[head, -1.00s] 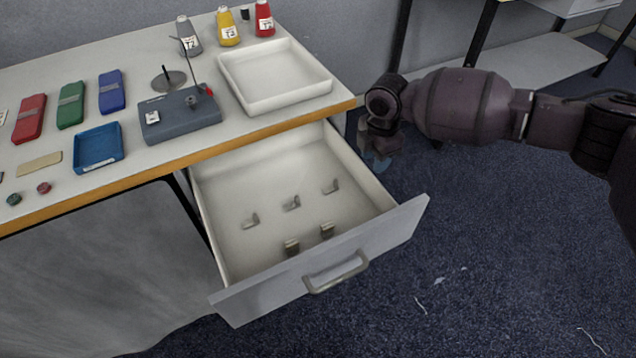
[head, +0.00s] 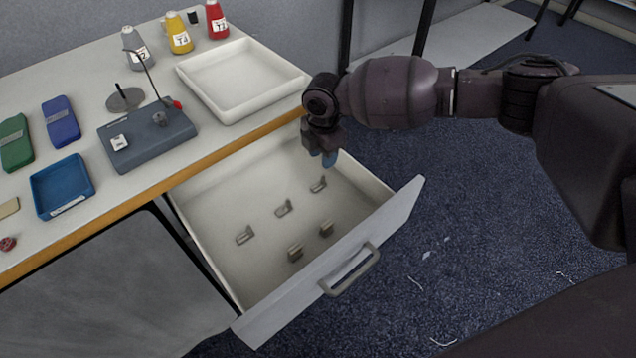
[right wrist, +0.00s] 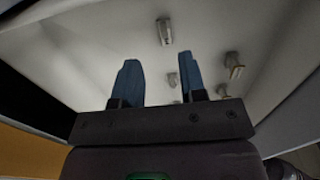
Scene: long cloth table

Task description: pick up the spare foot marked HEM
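Several small grey metal feet lie in the open drawer (head: 225,205). Three form a back row: a left one (head: 244,235), a middle one (head: 283,208) and a right one (head: 318,184). Two nearer the drawer front, a left one (head: 295,252) and a right one (head: 326,229), look browner. No marking is legible, so I cannot tell which is HEM. My right gripper (head: 330,158) is above the drawer's back right part, over its side wall. In the right wrist view its blue fingers (right wrist: 158,68) are apart and empty, with feet beyond them. My left gripper is out of view.
The drawer front with its handle (head: 350,272) sticks out over the carpet. On the table above are a white tray (head: 243,112), a grey-blue device (head: 150,145), a blue tray (head: 62,205) and thread cones (head: 180,38). The table edge borders the drawer.

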